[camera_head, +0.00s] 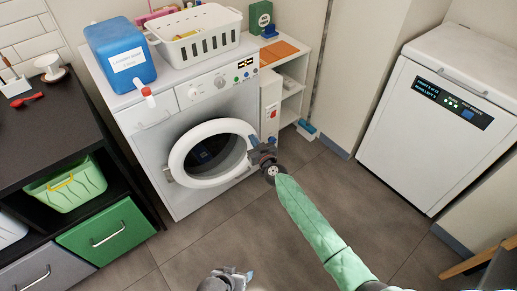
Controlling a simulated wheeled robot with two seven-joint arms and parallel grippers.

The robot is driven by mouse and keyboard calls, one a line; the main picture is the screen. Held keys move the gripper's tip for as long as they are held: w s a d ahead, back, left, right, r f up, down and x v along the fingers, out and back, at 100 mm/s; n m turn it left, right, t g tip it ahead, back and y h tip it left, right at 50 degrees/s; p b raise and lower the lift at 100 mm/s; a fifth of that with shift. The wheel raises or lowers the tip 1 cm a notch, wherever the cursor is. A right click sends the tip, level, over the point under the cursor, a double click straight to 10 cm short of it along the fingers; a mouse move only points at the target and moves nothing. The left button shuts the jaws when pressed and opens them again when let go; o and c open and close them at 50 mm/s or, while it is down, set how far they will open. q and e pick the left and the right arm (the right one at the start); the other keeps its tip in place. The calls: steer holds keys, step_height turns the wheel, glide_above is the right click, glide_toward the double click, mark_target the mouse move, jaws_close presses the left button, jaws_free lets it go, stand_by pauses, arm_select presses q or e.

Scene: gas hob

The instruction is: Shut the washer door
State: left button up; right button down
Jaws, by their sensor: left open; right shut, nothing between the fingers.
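The washer (155,122) is a white front-loader against the wall. Its round door (181,150) has a thick white ring and a dark glass middle. The door is at or close to the washer's front; I cannot tell whether a small gap remains. My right gripper (258,149), at the end of the green-sleeved arm, is shut and empty at the ring's right edge. I cannot tell whether it touches the ring. My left gripper (238,274) is open and empty, low at the bottom edge, over the floor and well away from the door.
A blue detergent container (120,55) and a white basket (197,45) stand on the washer. A dark shelf unit (70,130) with a green bin (68,187) is at the left. A white chest appliance (425,140) is at the right. The tiled floor (200,235) ahead is clear.

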steer(key=shift+x, duration=1.15)
arm_select(q)
steer(key=f, duration=0.3)
steer(key=shift+s, duration=0.25)
arm_select(e)
steer(key=shift+w+a, duration=0.1)
steer(key=shift+w, duration=0.05)
arm_select(q)
steer(key=shift+r, duration=0.1)
